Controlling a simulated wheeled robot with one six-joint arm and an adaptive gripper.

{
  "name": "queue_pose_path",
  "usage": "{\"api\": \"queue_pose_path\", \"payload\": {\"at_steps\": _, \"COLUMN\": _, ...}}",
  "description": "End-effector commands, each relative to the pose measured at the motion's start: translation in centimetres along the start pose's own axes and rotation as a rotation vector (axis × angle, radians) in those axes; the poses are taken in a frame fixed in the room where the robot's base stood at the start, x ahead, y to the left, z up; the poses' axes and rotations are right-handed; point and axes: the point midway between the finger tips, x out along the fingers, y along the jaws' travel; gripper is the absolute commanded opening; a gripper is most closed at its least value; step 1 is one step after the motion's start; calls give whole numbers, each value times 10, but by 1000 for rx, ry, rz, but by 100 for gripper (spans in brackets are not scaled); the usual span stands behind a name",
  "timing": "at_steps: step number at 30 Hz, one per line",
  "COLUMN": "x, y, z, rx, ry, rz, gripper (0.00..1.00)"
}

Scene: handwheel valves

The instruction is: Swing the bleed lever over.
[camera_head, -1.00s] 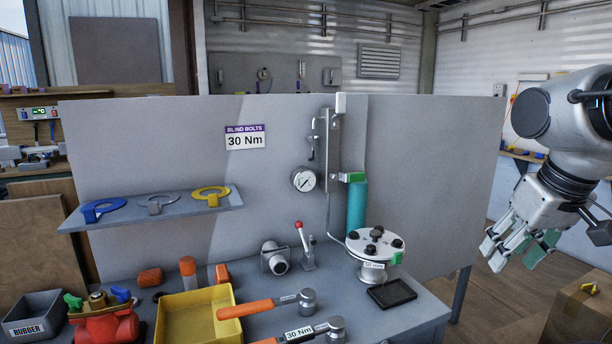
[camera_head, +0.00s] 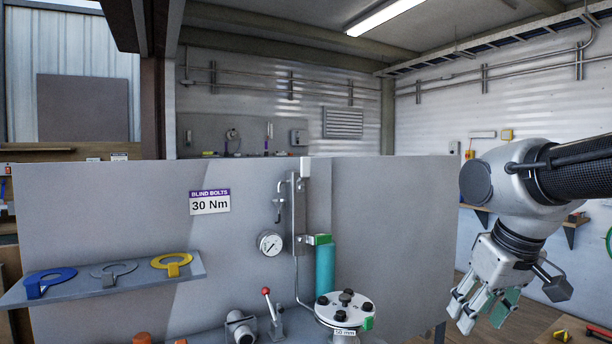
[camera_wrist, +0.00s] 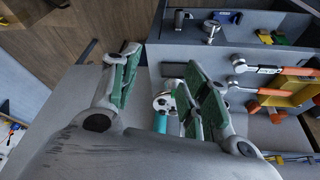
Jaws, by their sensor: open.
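A lever with a red knob (camera_head: 267,293) stands on a small grey base on the bench, its rod leaning to the left. A small hooked handle (camera_head: 278,208) is on the grey upright manifold (camera_head: 300,215) above the gauge. No label marks either as the bleed lever, so I cannot tell which it is. My gripper (camera_head: 466,312) is at the right, fingers pointing down, well apart from both levers. In the wrist view my gripper (camera_wrist: 163,62) has its green-padded fingers spread with nothing held between them.
A round gauge (camera_head: 270,243), a teal cylinder (camera_head: 325,268) and a bolted white flange (camera_head: 345,307) stand near the levers. A shelf (camera_head: 110,290) with ring spades is at left. The grey back panel (camera_head: 400,215) ends near my arm.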

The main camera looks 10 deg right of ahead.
Motion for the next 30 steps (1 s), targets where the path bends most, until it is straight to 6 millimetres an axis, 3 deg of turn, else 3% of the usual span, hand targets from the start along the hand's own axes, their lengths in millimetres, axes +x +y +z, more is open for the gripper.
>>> {"api": "queue_pose_path", "payload": {"at_steps": 5, "x": 14, "y": -14, "z": -4, "rx": -62, "ry": -62, "rz": -22, "gripper": 44}}
{"api": "queue_pose_path", "payload": {"at_steps": 8, "x": 28, "y": -31, "z": -24, "rx": -124, "ry": -108, "rz": -43, "gripper": 44}}
{"api": "queue_pose_path", "payload": {"at_steps": 13, "x": 55, "y": -84, "z": -124, "rx": -215, "ry": 87, "rz": -108, "gripper": 44}}
{"api": "queue_pose_path", "payload": {"at_steps": 17, "x": 60, "y": -131, "z": -214, "rx": -252, "ry": 342, "rz": -170, "gripper": 44}}
{"api": "queue_pose_path", "payload": {"at_steps": 21, "x": 29, "y": -172, "z": -310, "rx": -245, "ry": 693, "rz": -235, "gripper": 44}}
{"api": "queue_pose_path", "payload": {"at_steps": 24, "x": -13, "y": -179, "z": -356, "rx": -216, "ry": 921, "rz": -260, "gripper": 44}}
{"api": "queue_pose_path", "payload": {"at_steps": 27, "x": -48, "y": -180, "z": -378, "rx": -196, "ry": 1078, "rz": -274, "gripper": 44}}
{"api": "queue_pose_path", "payload": {"at_steps": 30, "x": -66, "y": -179, "z": -386, "rx": -186, "ry": 1159, "rz": -280, "gripper": 44}}
